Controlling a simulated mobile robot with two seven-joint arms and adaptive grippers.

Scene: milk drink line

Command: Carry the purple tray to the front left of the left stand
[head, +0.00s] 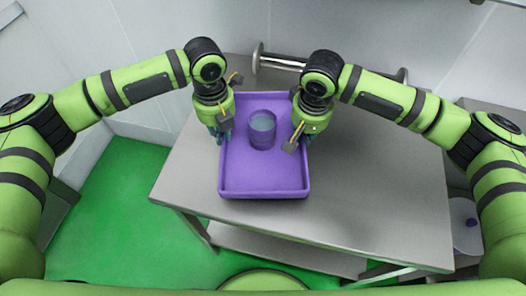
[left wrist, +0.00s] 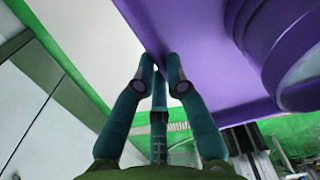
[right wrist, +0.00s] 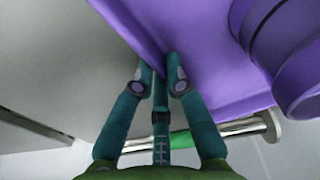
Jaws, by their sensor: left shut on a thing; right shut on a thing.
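The purple tray (head: 262,182) sits on the grey metal table, towards its left part. A see-through round cup (head: 262,130) stands inside the tray, in its far half; it looks purple in the left wrist view (left wrist: 285,45) and the right wrist view (right wrist: 295,55). My left gripper (head: 219,136) is shut on the tray's left wall. My right gripper (head: 297,140) is shut on the tray's right wall. In both wrist views the fingers pinch the wall (left wrist: 150,25) (right wrist: 140,40) from each side. I cannot tell whether the tray is lifted off the table.
The grey table (head: 380,190) has free room to the right of the tray and a narrow strip to its left. A metal rail (head: 283,63) runs along the far edge. Green floor (head: 120,200) lies to the left. A white round thing (head: 466,225) is at the lower right.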

